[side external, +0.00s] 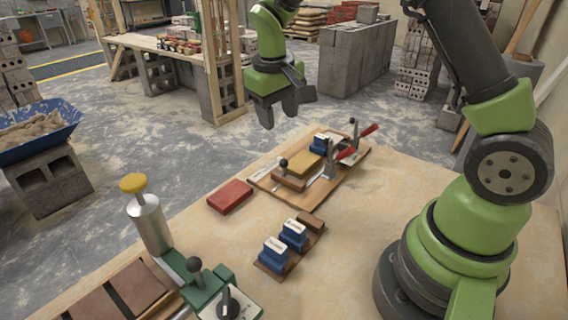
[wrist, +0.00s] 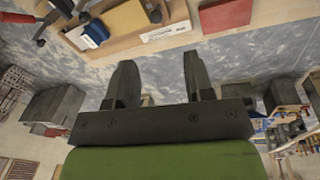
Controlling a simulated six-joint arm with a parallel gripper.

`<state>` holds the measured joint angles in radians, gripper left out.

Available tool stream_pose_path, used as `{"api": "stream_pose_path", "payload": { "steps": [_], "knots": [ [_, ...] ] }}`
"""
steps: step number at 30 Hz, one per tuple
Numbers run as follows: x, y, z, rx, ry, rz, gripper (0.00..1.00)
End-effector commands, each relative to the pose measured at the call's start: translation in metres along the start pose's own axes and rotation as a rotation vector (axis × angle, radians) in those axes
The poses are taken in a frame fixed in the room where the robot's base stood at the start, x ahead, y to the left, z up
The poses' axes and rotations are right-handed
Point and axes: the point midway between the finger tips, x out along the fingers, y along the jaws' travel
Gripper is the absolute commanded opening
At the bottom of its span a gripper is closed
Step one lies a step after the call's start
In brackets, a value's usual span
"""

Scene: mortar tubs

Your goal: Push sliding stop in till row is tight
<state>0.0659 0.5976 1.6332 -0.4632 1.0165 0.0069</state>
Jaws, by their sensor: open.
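A wooden fixture board (side external: 262,181) lies on the bench and holds a short row. In the row are a blue block (side external: 319,143) at the far end and a yellow block (side external: 299,166). A brown sliding stop (side external: 290,182) with a black knob stands at the near end; I cannot tell whether it touches the yellow block. My gripper (side external: 278,118) is open and empty, in the air left of and above the board. In the wrist view my open fingers (wrist: 160,62) point toward the board, with the yellow block (wrist: 125,20) and blue block (wrist: 96,31) at the top edge.
Red-handled clamps (side external: 346,152) stand at the board's right side. A loose red block (side external: 230,196) lies left of it. A small rack with blue blocks (side external: 275,252) stands in front. A green device with a metal cylinder (side external: 150,224) is at the near left. Bench right of the board is clear.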

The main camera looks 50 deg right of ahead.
Motion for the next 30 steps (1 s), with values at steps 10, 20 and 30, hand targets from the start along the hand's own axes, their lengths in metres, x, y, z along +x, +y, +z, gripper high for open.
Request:
{"api": "stream_pose_path", "payload": {
  "steps": [10, 20, 30],
  "knots": [
    [0.054, 0.003, -0.012, -0.036, -0.07, 0.058, 0.48],
    [0.112, 0.006, -0.007, -0.036, -0.071, 0.056, 0.48],
    [0.144, 0.008, -0.005, -0.034, -0.066, 0.054, 0.48]
  ]
}}
